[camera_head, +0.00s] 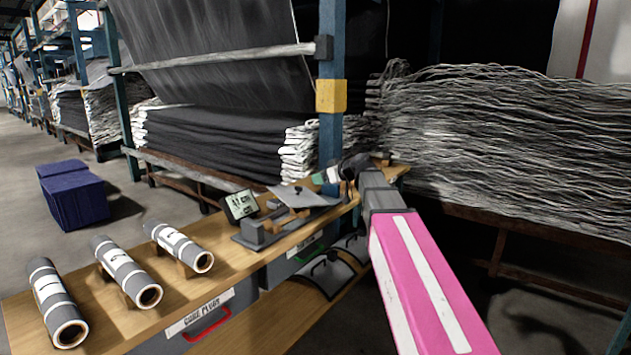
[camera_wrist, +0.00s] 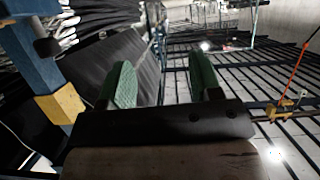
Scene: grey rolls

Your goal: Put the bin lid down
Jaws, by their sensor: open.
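A grey bin lid (camera_head: 334,283) with a dark rim and black handle is low beside the table's right edge, by the lower wooden board. A second, similar lid (camera_head: 355,243) shows partly behind it, near my arm. I cannot tell exactly what each rests on. My gripper (camera_head: 338,174) is at the far end of the table, above and beyond the lids, and partly hidden by my wrist. In the wrist view my gripper (camera_wrist: 163,82) has its two green fingers wide apart with nothing between them. No lid shows in the wrist view.
The wooden table (camera_head: 215,268) holds several grey rolls (camera_head: 125,270), a small display (camera_head: 241,205) and a grey plate (camera_head: 303,196). A labelled grey bin (camera_head: 240,295) sits below. A blue post (camera_head: 331,60) with a yellow block (camera_head: 331,96) stands close to my gripper. Stacked sheets (camera_head: 490,135) fill the right.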

